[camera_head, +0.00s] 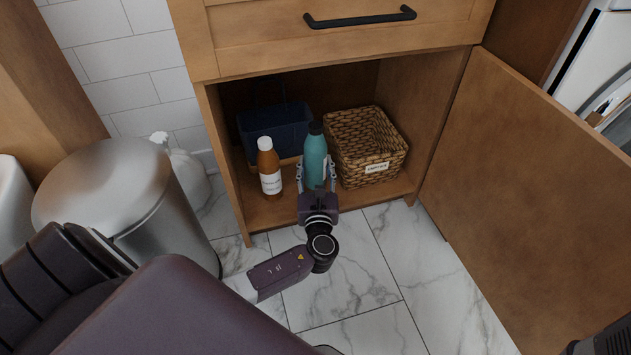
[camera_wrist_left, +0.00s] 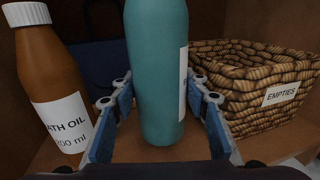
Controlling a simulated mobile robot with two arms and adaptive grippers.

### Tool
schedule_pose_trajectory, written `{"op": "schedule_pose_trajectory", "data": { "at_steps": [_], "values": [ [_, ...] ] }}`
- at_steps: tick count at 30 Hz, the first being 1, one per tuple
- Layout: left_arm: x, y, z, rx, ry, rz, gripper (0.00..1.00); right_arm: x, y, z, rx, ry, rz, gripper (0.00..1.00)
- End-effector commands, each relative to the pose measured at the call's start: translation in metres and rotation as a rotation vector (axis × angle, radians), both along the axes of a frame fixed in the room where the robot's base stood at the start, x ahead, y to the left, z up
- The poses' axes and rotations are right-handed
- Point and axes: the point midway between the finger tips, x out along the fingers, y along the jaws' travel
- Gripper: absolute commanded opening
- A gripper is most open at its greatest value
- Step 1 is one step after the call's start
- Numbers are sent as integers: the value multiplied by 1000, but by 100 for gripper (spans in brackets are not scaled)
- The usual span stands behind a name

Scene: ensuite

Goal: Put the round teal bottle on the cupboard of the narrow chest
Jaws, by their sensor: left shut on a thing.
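The round teal bottle (camera_head: 315,158) with a dark cap stands upright inside the open cupboard of the narrow wooden chest (camera_head: 284,211), near the front of its floor. My left gripper (camera_head: 317,178) reaches in from the front and is shut on the bottle, low on its body. In the left wrist view the teal bottle (camera_wrist_left: 157,75) stands between the two fingers (camera_wrist_left: 160,110), and its label faces right. Its cap is out of that view. My right gripper is not in view; only a dark part shows at the lower right corner of the head view.
A brown bath oil bottle (camera_head: 268,168) stands close left of the teal bottle. A wicker basket (camera_head: 367,145) labelled EMPTIES is close right, and a dark blue bin (camera_head: 274,130) is behind. The cupboard door (camera_head: 530,190) hangs open right. A metal trash can (camera_head: 125,200) stands left.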

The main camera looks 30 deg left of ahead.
Motion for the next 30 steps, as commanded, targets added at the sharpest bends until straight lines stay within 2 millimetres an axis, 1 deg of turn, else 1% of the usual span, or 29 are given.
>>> {"op": "schedule_pose_trajectory", "data": {
  "at_steps": [2, 10, 12, 19, 23, 24, 27, 28, 30],
  "values": [
    [1, 0, -3, 1, -4, 0, 0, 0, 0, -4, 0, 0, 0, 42],
    [1, 0, -39, 3, -4, 1, 0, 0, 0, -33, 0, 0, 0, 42],
    [1, 0, -42, 2, -5, 1, 0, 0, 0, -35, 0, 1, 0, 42],
    [1, 0, -40, 1, -4, 1, 0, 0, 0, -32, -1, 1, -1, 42],
    [1, 0, -44, 1, -4, 1, 0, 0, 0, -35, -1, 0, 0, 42],
    [0, 0, -44, 0, 0, 1, 46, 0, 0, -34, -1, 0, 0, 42],
    [0, 0, -44, 0, 0, 1, 57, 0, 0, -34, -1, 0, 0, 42],
    [0, 0, -44, 0, 0, 1, 59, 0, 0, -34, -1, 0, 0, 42],
    [0, 0, -44, 0, 0, 1, 59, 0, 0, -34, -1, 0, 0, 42]
  ]
}}
